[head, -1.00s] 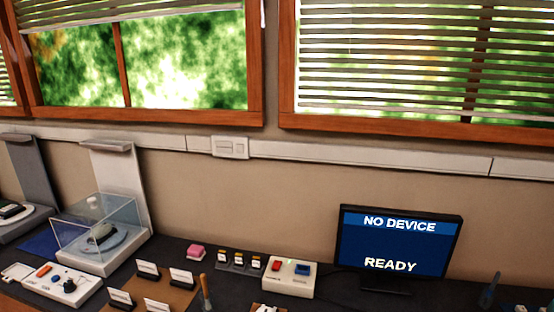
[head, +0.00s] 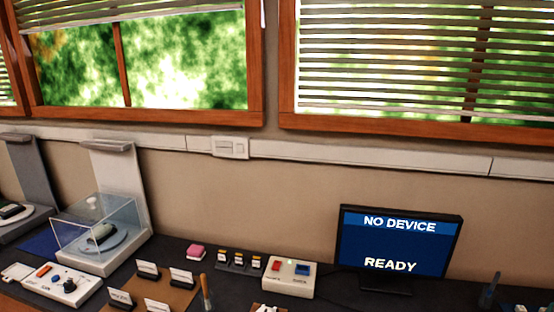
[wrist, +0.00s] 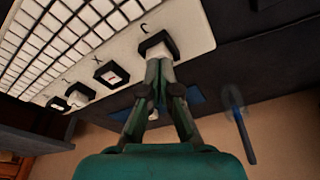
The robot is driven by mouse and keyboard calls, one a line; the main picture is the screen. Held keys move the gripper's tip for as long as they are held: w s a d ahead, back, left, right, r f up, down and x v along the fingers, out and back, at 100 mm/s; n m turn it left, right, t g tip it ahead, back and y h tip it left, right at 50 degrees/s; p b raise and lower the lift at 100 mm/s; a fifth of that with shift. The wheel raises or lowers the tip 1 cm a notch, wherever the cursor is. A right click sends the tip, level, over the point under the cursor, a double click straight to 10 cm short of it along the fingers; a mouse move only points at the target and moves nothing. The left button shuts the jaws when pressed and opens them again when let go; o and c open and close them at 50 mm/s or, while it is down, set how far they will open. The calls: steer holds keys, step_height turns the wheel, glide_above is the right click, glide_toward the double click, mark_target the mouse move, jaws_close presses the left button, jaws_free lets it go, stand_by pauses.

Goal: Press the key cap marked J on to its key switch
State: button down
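In the wrist view, a white keyboard panel (wrist: 190,22) fills the top, with a grid of white keys at the left. A row of black square sockets runs along its edge. My gripper (wrist: 159,66) reaches to the socket (wrist: 145,45) beside an upside-down mark that looks like a J. Its fingers are close together on a small white key cap (wrist: 159,51), which is at that socket. Whether the cap is seated or just above the switch is hidden, and its own marking does not show. The gripper is not in the head view.
Another socket (wrist: 111,75) shows a pale centre, and further sockets (wrist: 79,95) hold white pieces. A blue-handled tool (wrist: 237,122) stands to the right in the wrist view. In the head view, a monitor (head: 398,248) reads NO DEVICE and READY, right of a button box (head: 289,276).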

stand_by(0.4)
steer(key=shift+w+d+v, duration=0.15)
steer(key=shift+w+v, duration=0.05)
steer(key=shift+v, duration=0.9)
steer(key=shift+w+d+v, duration=0.15)
steer(key=shift+v, duration=1)
steer(key=shift+w+d+v, duration=0.15)
steer(key=shift+w+v, duration=0.05)
steer(key=shift+v, duration=0.9)
steer(key=shift+s+r, duration=0.1)
